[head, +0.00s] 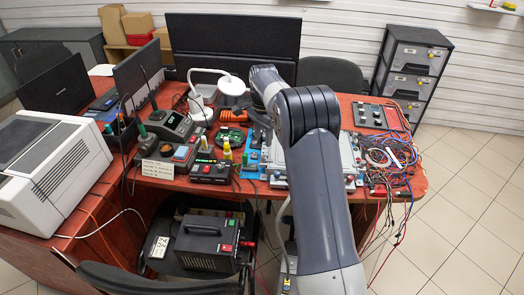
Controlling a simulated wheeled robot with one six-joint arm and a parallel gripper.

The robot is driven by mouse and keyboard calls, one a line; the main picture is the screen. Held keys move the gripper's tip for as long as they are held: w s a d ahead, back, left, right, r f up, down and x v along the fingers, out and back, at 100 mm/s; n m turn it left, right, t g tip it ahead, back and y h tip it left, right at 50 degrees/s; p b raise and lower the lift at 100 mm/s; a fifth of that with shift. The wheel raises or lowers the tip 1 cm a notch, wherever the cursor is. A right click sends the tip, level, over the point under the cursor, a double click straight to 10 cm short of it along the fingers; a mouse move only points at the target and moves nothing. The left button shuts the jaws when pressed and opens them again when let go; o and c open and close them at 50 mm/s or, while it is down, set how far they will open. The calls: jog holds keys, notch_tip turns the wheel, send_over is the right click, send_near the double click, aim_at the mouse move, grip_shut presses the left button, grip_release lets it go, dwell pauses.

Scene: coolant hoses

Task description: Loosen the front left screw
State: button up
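My arm rises from the bottom of the head view, bends, and reaches over the red-brown table (408,187). My gripper (260,136) is at its far end, small, dark and partly hidden by the arm. I cannot tell whether it is open or shut, or whether it touches anything. Below and beside it is a blue fixture (252,158). A pale plate-like unit (347,150) lies to the right, largely covered by my arm. The front left screw and the coolant hoses cannot be made out at this size.
Tangled cables (392,160) and a black switch panel (378,115) lie on the right. A large white machine (50,170) fills the left.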

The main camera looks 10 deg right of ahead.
aim_at(263, 156)
notch_tip(263, 156, down, 8)
jog(key=shift+f, duration=0.1)
dwell(0.4)
